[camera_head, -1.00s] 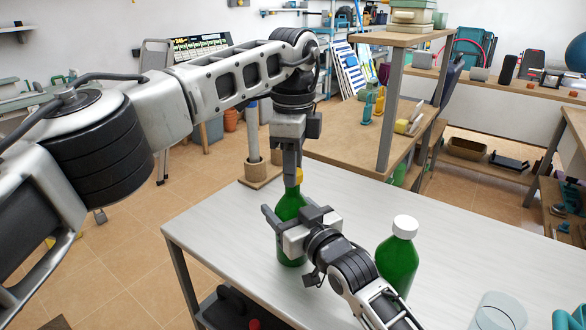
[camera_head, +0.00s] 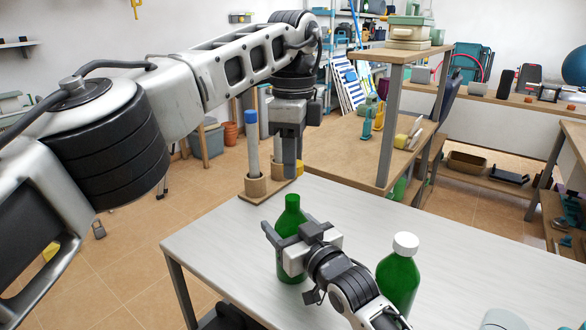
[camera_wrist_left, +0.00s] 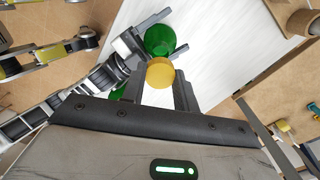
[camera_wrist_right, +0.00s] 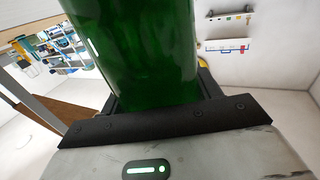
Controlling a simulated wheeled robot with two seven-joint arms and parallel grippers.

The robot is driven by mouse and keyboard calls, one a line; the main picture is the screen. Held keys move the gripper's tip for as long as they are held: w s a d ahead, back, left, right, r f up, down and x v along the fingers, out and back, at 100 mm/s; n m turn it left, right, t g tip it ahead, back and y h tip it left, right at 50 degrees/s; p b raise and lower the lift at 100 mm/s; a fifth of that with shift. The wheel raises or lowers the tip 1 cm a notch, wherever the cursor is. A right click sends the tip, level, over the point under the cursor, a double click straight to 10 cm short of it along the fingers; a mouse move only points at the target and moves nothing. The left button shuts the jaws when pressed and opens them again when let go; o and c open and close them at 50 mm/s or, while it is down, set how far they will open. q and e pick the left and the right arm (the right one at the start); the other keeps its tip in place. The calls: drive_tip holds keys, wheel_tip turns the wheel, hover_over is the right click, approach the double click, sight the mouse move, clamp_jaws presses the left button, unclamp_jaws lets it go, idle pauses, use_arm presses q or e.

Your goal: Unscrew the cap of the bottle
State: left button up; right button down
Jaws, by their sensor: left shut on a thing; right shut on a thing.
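A green bottle (camera_head: 290,228) stands upright on the pale table with its neck bare. My right gripper (camera_head: 284,241) is shut around its body; the bottle fills the middle of the right wrist view (camera_wrist_right: 140,55). My left gripper (camera_head: 289,168) is shut on a yellow cap (camera_wrist_left: 160,73). In the head view only a small part of the cap (camera_head: 299,170) shows beside the fingers. The cap is above the bottle's open neck and apart from it. In the left wrist view the green bottle (camera_wrist_left: 160,38) shows just beyond the cap.
A second green bottle (camera_head: 398,278) with a white cap stands on the table (camera_head: 340,205), right of my right gripper. A wooden holder (camera_head: 257,186) with upright tubes, one blue-topped, is at the table's far left corner. A clear cup (camera_head: 503,320) is at the lower right.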

drive_tip(key=shift+c, duration=1.3)
unclamp_jaws()
